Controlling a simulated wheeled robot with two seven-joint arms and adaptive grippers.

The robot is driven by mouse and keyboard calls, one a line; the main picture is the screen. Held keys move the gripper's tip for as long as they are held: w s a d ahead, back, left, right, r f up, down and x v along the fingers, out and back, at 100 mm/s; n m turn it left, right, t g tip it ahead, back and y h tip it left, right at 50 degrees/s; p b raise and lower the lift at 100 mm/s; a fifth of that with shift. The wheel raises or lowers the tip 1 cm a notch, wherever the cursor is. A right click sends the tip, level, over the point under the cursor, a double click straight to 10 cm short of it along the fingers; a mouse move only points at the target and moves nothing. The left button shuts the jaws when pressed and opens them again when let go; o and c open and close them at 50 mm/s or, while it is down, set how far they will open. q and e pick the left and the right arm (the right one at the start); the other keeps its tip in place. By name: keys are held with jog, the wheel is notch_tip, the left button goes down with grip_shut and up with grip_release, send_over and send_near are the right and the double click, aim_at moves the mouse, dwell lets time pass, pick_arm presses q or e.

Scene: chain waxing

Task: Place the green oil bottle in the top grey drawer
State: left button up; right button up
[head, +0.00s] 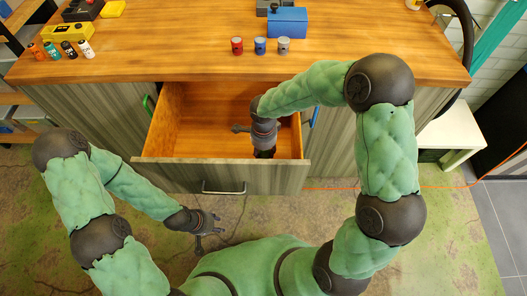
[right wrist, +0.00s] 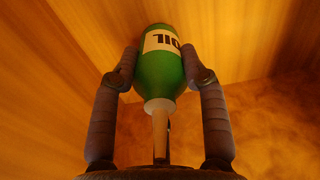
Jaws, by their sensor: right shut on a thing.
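The green oil bottle (right wrist: 160,75), with a white label and pale nozzle, is held between the two fingers of my right gripper (head: 264,152). The nozzle points back toward the wrist in the right wrist view. The top grey drawer (head: 185,173) is pulled out, with a bare wooden inside. My right gripper reaches down into it near its right side. The bottle is hidden in the head view, and I cannot tell if it touches the drawer floor. My left gripper (head: 210,228) is open and empty, in front of and below the drawer.
The wooden worktop (head: 180,45) above carries red, blue and grey small pots (head: 260,46), several small bottles (head: 68,49), a yellow box (head: 68,32) and a blue box (head: 287,21). A white side table (head: 450,135) stands at right. The drawer's left part is free.

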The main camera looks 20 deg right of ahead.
jog(key=shift+f, duration=0.15)
jog(key=o, duration=1.2)
notch_tip(320, 180, up, 12)
jog(key=p, duration=0.5)
jog(key=shift+r, duration=0.2)
